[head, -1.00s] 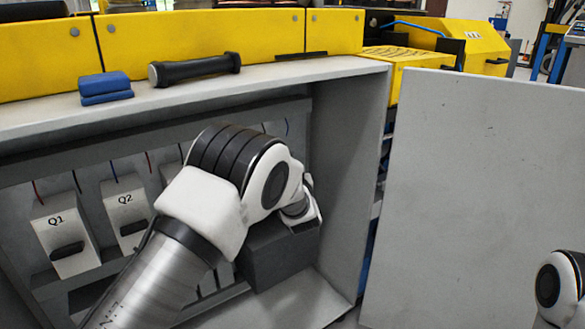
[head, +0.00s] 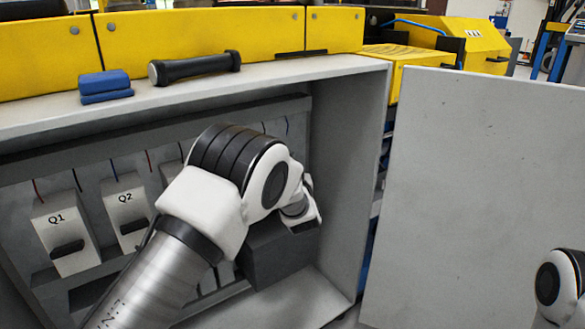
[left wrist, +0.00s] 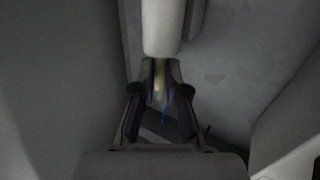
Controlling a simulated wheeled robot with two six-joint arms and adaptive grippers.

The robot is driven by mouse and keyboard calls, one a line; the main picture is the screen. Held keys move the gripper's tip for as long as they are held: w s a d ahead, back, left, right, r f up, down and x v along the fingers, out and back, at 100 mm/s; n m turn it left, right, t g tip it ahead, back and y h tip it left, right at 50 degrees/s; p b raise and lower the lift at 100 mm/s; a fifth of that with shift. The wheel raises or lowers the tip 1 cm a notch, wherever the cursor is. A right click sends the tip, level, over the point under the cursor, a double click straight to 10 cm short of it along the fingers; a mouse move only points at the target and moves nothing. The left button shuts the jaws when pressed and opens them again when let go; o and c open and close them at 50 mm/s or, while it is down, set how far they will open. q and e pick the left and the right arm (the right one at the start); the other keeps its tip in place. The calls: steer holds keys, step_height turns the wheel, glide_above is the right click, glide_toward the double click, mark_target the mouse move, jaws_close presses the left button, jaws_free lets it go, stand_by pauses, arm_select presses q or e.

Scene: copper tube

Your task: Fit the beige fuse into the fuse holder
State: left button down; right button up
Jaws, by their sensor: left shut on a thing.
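My left gripper (left wrist: 160,82) is shut in the left wrist view. Its dark fingertips close around a narrow brass-coloured piece (left wrist: 158,74). A pale cylinder (left wrist: 162,25), which looks like the beige fuse, extends from there to the top edge of that view. In the head view my left arm reaches into the grey cabinet, and its forearm and wrist hide the gripper and the fuse. I cannot make out the fuse holder clearly; the arm covers that part of the cabinet. Only a piece of my right arm shows at the right edge, without its gripper.
White units marked Q1 (head: 65,238) and Q2 (head: 128,210) stand in the cabinet (head: 350,170). A dark grey box (head: 285,255) lies below my wrist. The open door (head: 475,190) stands at right. A blue block (head: 105,87) and black handle (head: 195,68) rest on top.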

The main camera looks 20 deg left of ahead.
arm_select(q)
steer(key=shift+f+b, duration=0.3)
steer(key=shift+f, duration=0.5)
steer(key=shift+r, duration=0.1)
steer(key=shift+r+p, duration=0.6)
steer(key=shift+p, duration=0.05)
steer(key=shift+p, duration=0.5)
stand_by(0.8)
steer(key=shift+f+b, duration=0.45)
steer(key=shift+f, duration=0.2)
steer(key=c, duration=1.1)
jaws_free()
steer(key=shift+f, duration=0.1)
